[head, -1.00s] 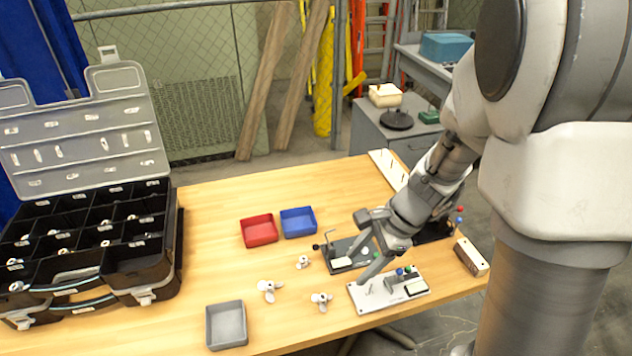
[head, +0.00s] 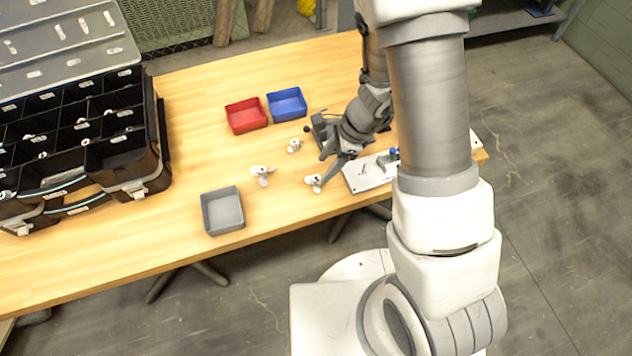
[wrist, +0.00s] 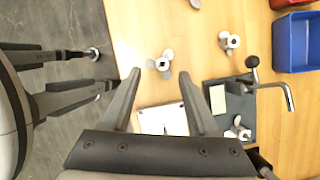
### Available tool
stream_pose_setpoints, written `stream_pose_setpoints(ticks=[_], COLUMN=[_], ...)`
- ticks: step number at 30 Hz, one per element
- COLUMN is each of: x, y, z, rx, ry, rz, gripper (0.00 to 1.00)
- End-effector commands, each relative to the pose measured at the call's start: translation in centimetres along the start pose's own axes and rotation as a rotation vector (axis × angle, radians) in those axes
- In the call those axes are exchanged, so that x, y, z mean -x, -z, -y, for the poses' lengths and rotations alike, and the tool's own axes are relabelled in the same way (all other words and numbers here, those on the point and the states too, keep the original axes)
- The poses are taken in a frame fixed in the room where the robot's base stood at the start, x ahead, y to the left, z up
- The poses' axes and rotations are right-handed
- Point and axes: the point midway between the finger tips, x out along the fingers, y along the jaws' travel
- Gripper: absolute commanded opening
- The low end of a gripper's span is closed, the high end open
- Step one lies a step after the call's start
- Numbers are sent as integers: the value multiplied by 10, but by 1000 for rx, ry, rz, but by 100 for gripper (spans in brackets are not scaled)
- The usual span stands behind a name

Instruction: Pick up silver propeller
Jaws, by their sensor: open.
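Three pale silver-grey propellers lie on the wooden table in the head view: a front right one (head: 315,182), a left one (head: 262,174) and a smaller back one (head: 294,145). I cannot tell them apart by colour. My gripper (head: 328,170) is open and empty, close to the front right propeller. In the wrist view this propeller (wrist: 162,63) shows between and just beyond the spread fingertips (wrist: 159,75). The smaller propeller (wrist: 229,41) lies off to the right there. I cannot tell the remaining height above the table.
A white fixture plate (head: 368,175) stands right beside the front right propeller. A dark fixture (wrist: 228,100) with a bent rod is behind it. Red (head: 246,115), blue (head: 287,104) and grey (head: 222,211) trays and a black compartment case (head: 125,150) stand leftward. The table's front edge is near.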

Motion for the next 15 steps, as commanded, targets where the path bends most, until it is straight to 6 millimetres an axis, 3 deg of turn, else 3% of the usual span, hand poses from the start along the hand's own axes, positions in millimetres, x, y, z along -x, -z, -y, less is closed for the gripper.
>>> stream_pose_setpoints(ticks=[5,15], x=[-11,-54], y=[1,4], z=[0,4], rx=[-1,0], ry=[-1,-1], rz=[-1,0], gripper=[60,60])
